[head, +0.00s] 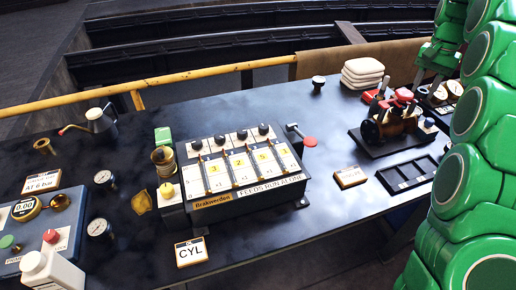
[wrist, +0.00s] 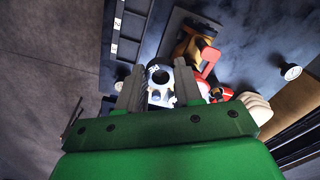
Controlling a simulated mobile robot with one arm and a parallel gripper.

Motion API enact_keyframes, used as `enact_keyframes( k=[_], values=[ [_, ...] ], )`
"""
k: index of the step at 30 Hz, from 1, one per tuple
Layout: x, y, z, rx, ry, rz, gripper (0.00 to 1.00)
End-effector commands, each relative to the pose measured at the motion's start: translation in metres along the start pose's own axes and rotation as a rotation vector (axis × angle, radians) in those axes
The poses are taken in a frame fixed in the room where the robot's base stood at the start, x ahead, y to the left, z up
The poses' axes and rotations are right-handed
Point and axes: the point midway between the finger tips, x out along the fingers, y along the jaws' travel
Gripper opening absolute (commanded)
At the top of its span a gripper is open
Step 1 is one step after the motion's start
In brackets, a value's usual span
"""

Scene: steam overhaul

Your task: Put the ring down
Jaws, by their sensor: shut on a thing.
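My gripper (head: 430,82) is at the upper right in the head view, pointing down over the bench to the right of the small red-topped engine (head: 388,126). In the wrist view its two grey fingers (wrist: 159,92) are apart, with a small white and pale blue piece with a round dark opening (wrist: 151,70) showing between them. I take the held thing to be the ring, but its outline is partly hidden by the fingers and I cannot tell its full shape. In the head view the ring cannot be made out.
A black compartment tray (head: 408,174) lies in front of the engine. White folded cloths (head: 362,72) are stacked behind it. Gauges (head: 454,89) stand close to my gripper. A lever box (head: 240,170) fills the bench middle. Bench between box and engine is mostly clear.

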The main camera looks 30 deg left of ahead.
Motion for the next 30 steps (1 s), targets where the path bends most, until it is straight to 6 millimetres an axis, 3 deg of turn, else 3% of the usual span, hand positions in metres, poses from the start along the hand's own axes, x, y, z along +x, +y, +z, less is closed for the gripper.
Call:
enact_keyframes(
  k=[8, 14, 21, 30],
  values=[
    [-0.002, -0.057, 0.025, -0.054, 0.003, -0.002, 0.06],
    [-0.003, -0.120, 0.060, -0.117, 0.004, -0.005, 0.06],
    [-0.003, -0.199, 0.119, -0.198, 0.002, -0.005, 0.06],
    [-0.004, -0.282, 0.206, -0.296, 0.001, -0.006, 0.06]
  ],
)
